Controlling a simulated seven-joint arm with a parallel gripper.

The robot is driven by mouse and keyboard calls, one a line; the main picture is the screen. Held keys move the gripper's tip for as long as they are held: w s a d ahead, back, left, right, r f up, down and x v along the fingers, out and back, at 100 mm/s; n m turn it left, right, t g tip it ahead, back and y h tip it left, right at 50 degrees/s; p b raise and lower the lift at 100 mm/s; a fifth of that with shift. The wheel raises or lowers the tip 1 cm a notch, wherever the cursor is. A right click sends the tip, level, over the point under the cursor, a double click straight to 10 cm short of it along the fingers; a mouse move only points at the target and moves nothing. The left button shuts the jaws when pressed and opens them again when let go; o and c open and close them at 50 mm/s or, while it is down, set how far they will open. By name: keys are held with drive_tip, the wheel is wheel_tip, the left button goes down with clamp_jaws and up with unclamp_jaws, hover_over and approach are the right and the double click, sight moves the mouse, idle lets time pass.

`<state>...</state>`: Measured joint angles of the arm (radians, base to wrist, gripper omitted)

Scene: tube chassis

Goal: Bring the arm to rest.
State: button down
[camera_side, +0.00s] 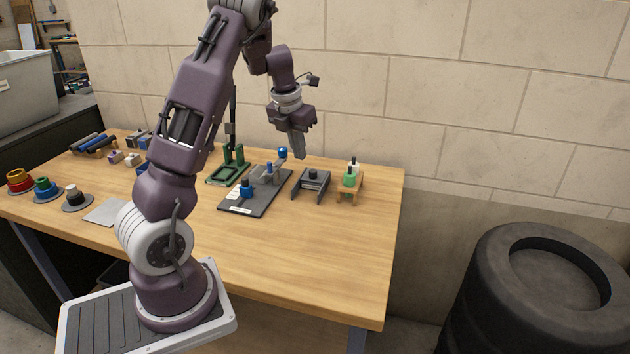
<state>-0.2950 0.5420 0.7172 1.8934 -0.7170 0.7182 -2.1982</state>
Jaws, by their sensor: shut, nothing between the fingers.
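My gripper (299,148) hangs above the back of the wooden table (330,260), pointing down and slightly tilted. Its fingers are together with nothing between them. It is apart from everything on the table, above the area between a dark board (240,208) and a small grey stand (312,183). My arm is raised and bent over the table from its base at the front left. Part of the table's left side is hidden behind my arm.
Blue and grey parts stand on the dark board. A green frame (215,180) is behind it. A wooden stand (352,192) holds green and white bottles at right. The table's front right is clear. A wall is close behind.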

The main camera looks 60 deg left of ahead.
drive_tip(key=s+d+r+m+t+h, duration=0.1)
drive_tip(key=s+d+r+m, duration=0.1)
drive_tip(key=d+r+m, duration=0.55)
drive_tip(key=s+d+r+m+t+h, duration=0.1)
drive_tip(key=d+r+m+h, duration=0.15)
drive_tip(key=d+m, duration=0.9)
drive_tip(key=s+d+r+m+y, duration=0.1)
drive_tip(key=s+d+m, duration=0.5)
drive_tip(key=m, duration=0.5)
drive_tip(key=s+d+r+m+t+y, duration=0.1)
drive_tip(key=s+d+m, duration=0.6)
drive_tip(key=s+m, duration=0.4)
drive_tip(key=shift+s+d+m, duration=0.2)
drive_tip(key=shift+d+m, duration=0.05)
drive_tip(key=shift+m, duration=0.05)
